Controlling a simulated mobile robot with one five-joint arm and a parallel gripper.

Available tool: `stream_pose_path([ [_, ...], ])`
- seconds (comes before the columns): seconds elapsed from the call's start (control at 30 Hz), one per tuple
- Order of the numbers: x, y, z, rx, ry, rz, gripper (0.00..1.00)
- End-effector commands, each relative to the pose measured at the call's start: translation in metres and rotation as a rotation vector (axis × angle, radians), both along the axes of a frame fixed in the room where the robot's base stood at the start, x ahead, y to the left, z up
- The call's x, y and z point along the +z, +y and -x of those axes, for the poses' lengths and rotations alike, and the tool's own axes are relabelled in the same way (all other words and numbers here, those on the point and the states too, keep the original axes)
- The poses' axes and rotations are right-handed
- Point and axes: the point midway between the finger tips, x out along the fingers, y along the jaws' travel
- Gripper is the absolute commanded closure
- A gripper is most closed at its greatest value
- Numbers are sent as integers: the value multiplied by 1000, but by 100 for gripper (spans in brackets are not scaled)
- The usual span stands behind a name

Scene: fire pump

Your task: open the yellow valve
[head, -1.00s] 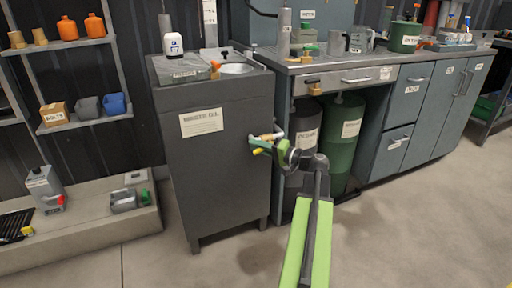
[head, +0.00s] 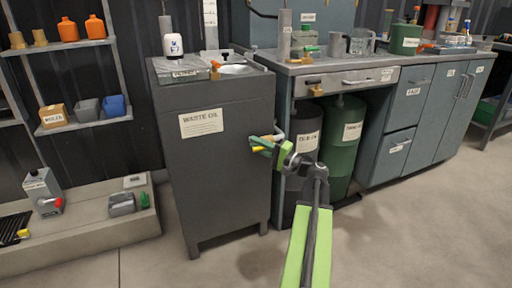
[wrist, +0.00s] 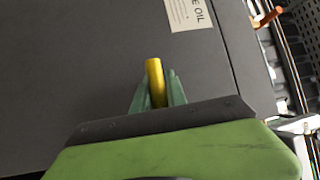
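The yellow valve shows as a short yellow handle (wrist: 155,80) in the wrist view, in front of the dark waste oil cabinet. In the head view a small yellow part (head: 259,150) shows at the cabinet's right side, largely hidden by my gripper. My gripper (head: 262,143) reaches it there, beside a copper-coloured fitting and a pale pipe. In the wrist view the green fingers of my gripper (wrist: 158,88) lie close on both sides of the handle and appear shut on it. The valve's body is hidden.
Shelves (head: 85,126) stand at left. The floor in front is clear.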

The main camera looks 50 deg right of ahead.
Motion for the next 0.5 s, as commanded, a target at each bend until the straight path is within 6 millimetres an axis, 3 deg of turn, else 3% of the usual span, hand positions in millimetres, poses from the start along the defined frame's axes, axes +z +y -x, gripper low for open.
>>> stream_pose_path([
  [0.03,0,0,0,0,0,0,75],
  [0.13,0,0,0,0,0,1,62],
  [0.5,-2,-1,6,-1,0,2,62],
])
